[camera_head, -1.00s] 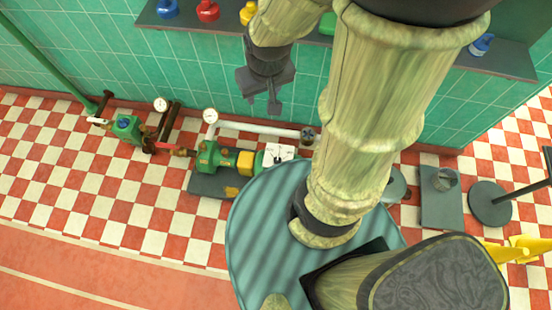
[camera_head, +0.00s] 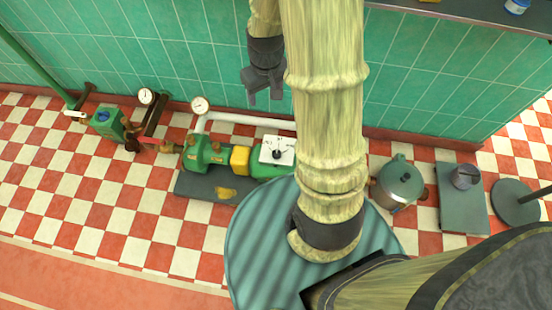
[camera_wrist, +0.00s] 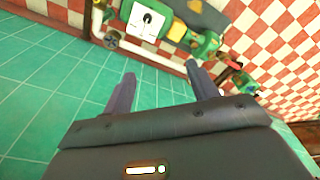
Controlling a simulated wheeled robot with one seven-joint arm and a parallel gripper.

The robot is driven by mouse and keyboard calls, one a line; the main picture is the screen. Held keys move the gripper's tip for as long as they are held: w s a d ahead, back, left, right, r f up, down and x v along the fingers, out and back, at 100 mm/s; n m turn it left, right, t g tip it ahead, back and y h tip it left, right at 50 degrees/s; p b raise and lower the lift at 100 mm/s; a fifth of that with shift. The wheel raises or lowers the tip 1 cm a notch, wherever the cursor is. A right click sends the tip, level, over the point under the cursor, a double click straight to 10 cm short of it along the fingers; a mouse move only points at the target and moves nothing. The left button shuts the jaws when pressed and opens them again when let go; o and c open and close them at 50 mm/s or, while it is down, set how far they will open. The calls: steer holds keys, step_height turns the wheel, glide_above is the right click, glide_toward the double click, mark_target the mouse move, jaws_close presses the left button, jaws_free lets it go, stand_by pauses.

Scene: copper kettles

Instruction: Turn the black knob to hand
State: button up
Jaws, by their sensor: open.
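The black knob (camera_head: 277,154) sits on a white plate (camera_head: 268,143) on top of the green pump set by the wall. In the wrist view the knob (camera_wrist: 148,18) is small, near the top edge, on the white plate (camera_wrist: 137,28) with dark marks; I cannot read them. My gripper (camera_head: 264,96) hangs in front of the tiled wall, above and apart from the knob. In the wrist view its two fingers (camera_wrist: 161,70) are spread with nothing between them, and the knob lies beyond the fingertips.
A white pipe (camera_head: 240,118) runs along the wall behind the pump (camera_head: 206,154). Two gauges (camera_head: 199,105) stand up nearby. A kettle (camera_head: 398,185) and a grey plate (camera_head: 462,205) are to the right. A shelf (camera_head: 460,10) is on the wall.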

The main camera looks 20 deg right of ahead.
steer(key=n+g+b, duration=0.1)
steer(key=b, duration=1.7)
glide_above(276, 152)
step_height(276, 152, down, 30)
steer(key=shift+s+r, duration=0.1)
steer(key=shift+r, duration=0.15)
step_height(276, 152, down, 17)
steer(key=b, duration=0.8)
steer(key=shift+f, duration=0.2)
steer(key=c, duration=1)
